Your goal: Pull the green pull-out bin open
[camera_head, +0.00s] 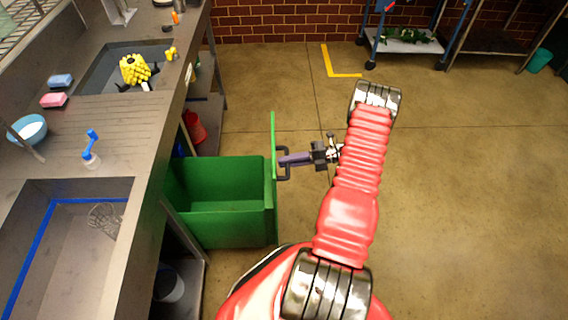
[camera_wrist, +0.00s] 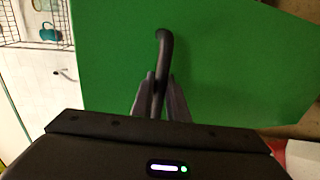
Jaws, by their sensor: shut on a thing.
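The green pull-out bin (camera_head: 215,225) stands out from under the counter in the head view, its open top and empty-looking inside showing. Its upright green front panel (camera_head: 273,150) faces right and carries a dark bar handle (camera_head: 284,164). My gripper (camera_head: 290,159) reaches from the right and is shut on that handle. In the wrist view the green panel (camera_wrist: 220,60) fills most of the picture. The dark handle (camera_wrist: 163,50) runs down between the two fingers of my gripper (camera_wrist: 160,90). The handle's lower end is hidden behind my gripper body.
The counter (camera_head: 110,150) with two sinks runs along the left. A red container (camera_head: 194,127) sits beneath. The floor (camera_head: 460,200) to the right is clear.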

